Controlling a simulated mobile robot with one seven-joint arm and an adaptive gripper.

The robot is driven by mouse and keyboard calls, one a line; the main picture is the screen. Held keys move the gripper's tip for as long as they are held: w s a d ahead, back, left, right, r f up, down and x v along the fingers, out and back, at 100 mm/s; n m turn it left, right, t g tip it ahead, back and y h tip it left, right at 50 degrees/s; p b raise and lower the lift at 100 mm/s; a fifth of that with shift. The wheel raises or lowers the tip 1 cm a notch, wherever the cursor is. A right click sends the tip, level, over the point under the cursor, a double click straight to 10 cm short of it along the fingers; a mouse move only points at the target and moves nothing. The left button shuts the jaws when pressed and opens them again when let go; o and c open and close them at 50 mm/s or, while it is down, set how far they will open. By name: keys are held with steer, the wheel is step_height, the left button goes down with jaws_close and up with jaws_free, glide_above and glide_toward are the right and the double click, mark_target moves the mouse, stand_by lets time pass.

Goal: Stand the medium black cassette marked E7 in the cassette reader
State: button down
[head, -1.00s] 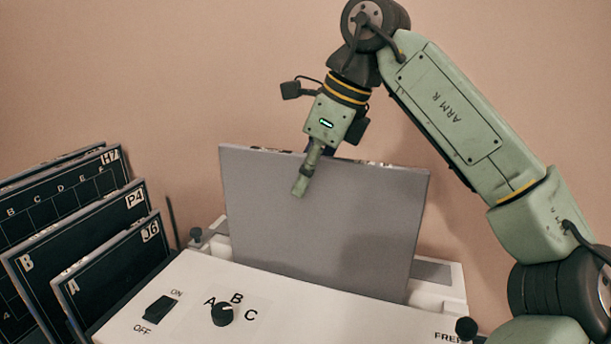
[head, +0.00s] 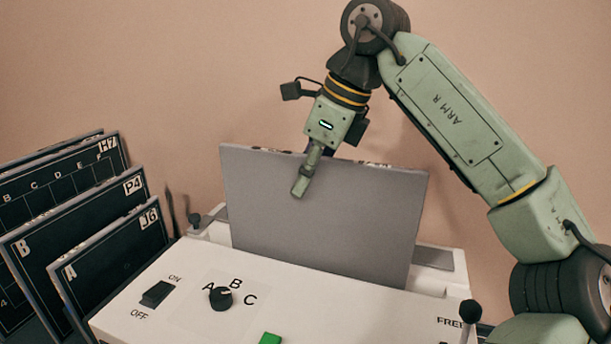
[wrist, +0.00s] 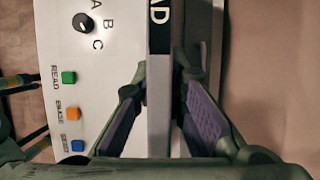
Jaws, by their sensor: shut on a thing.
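A large cassette (head: 320,215) stands upright over the white cassette reader (head: 190,265), its plain grey face toward the head camera. Its lower edge is hidden behind the reader's front panel, so I cannot tell whether it rests on the slot floor. My gripper (head: 304,178) is shut on the cassette's upper edge, left of its middle. In the wrist view, my gripper (wrist: 160,95) has one finger on each side of the cassette's thin edge (wrist: 158,110), where part of white lettering shows. No E7 mark is visible.
Dark cassettes marked J6 (head: 115,260) and P4 (head: 85,225), with others behind, stand in a row left of the reader. The reader's front carries a switch (head: 156,293), a knob (head: 221,298) and a green button (head: 270,339). A pink wall lies behind.

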mark_target(306, 199)
steer(key=shift+f+b, duration=1.2)
steer(key=shift+f, duration=0.6)
steer(key=c, duration=1.5)
jaws_free()
steer(key=shift+c, duration=0.2)
steer(key=shift+f, duration=0.15)
steer(key=v, duration=1.2)
